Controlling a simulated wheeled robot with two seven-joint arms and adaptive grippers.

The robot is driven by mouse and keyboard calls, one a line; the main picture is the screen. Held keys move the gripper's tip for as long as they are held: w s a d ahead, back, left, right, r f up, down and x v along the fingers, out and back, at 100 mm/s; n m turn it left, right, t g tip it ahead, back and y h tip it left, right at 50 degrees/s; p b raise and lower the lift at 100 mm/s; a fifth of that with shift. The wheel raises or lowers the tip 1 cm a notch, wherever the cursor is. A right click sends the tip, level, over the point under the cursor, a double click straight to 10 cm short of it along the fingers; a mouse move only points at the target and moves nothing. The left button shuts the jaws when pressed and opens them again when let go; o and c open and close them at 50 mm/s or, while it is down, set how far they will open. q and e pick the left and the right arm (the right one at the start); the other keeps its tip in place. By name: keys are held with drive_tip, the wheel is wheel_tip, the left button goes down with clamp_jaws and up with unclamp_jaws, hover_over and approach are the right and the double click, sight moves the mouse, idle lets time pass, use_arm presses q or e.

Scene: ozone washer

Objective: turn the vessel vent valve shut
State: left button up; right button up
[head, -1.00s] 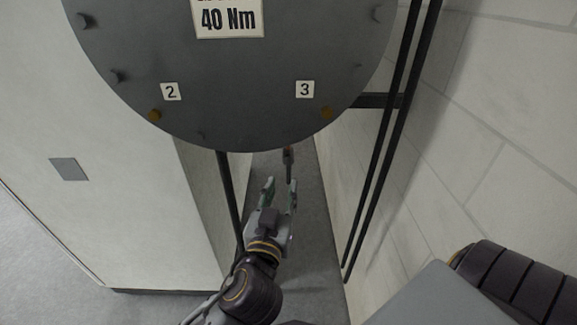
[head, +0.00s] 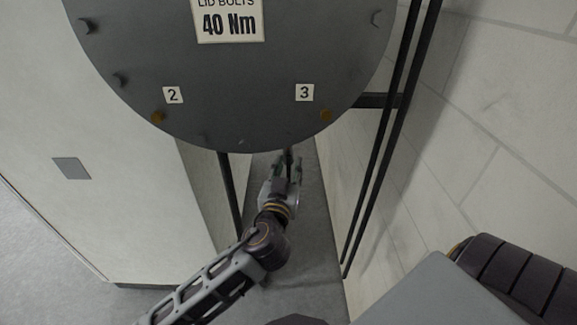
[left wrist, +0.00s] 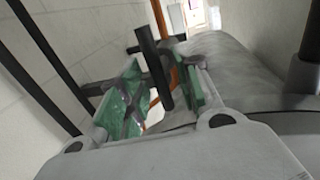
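The vent valve's dark lever (head: 288,156) shows just below the lower edge of the round grey lid in the head view, mostly hidden. In the left wrist view a dark bar-like handle (left wrist: 153,66), which looks like this lever, stands between the finger pads. My left gripper (head: 287,163) is at the lever, under the lid edge. Its green-padded fingers (left wrist: 158,92) are apart, one on each side of the handle, with a visible gap on the left. Whether the right finger touches it I cannot tell. My right gripper is not in view.
The grey lid (head: 235,75) with bolts and number labels overhangs the gripper. A white cabinet (head: 110,200) stands left, a block wall (head: 490,130) right with black upright bars (head: 385,150). An orange-brown pipe (left wrist: 159,18) runs behind the handle.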

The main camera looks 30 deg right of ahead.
use_arm(q)
drive_tip(key=shift+w+d, duration=0.2)
drive_tip(key=shift+d, duration=0.05)
drive_tip(key=shift+c, duration=0.3)
clamp_jaws()
